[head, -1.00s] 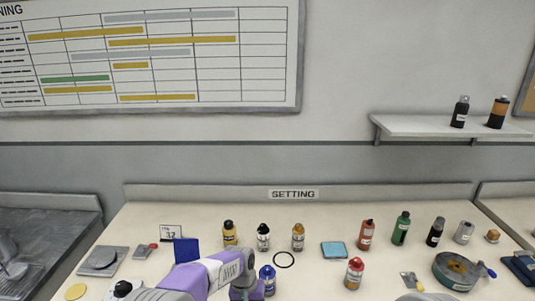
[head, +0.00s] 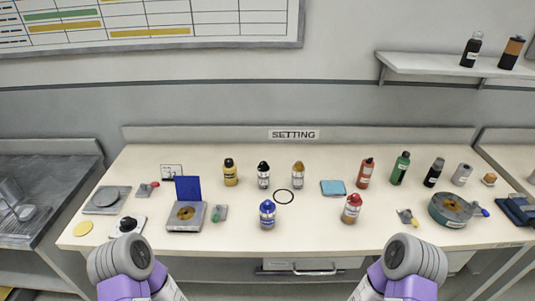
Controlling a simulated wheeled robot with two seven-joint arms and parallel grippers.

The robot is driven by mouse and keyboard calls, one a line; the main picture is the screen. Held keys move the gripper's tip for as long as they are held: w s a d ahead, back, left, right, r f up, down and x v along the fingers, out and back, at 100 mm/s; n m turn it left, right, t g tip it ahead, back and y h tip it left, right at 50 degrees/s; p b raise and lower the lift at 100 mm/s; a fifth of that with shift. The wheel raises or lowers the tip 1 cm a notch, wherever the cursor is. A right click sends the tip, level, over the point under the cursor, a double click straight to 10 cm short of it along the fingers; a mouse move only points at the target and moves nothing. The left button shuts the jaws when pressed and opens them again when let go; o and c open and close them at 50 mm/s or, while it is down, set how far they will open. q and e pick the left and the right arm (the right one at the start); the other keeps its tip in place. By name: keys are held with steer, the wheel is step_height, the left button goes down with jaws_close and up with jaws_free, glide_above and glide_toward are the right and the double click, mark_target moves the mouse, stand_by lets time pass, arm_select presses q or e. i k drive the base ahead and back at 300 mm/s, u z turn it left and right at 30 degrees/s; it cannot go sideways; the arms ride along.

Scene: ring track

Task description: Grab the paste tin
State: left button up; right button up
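No label that I can read names the paste tin, so I cannot tell for certain which thing it is. A round, wide grey tin-like container (head: 452,209) with a dark greenish top sits at the right of the bench. A square metal box (head: 186,219) with a raised blue lid (head: 188,188) and a brownish round inside sits at the left. A small grey cylinder (head: 461,175) stands at the back right. Both my arms show at the bottom edge, apart from all these things. Neither gripper is in view.
The cream bench (head: 330,225) holds several small bottles, including a blue one (head: 267,214) and a red-capped one (head: 351,209). A black ring (head: 284,197) and a teal pad (head: 333,188) lie mid-bench. The front middle is clear. A shelf (head: 450,66) hangs at upper right.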

mark_target(266, 221)
steer(key=u, duration=0.45)
steer(key=k, duration=0.55)
steer(key=u, duration=0.85)
steer(key=i, duration=1.15)
steer(key=z, duration=0.85)
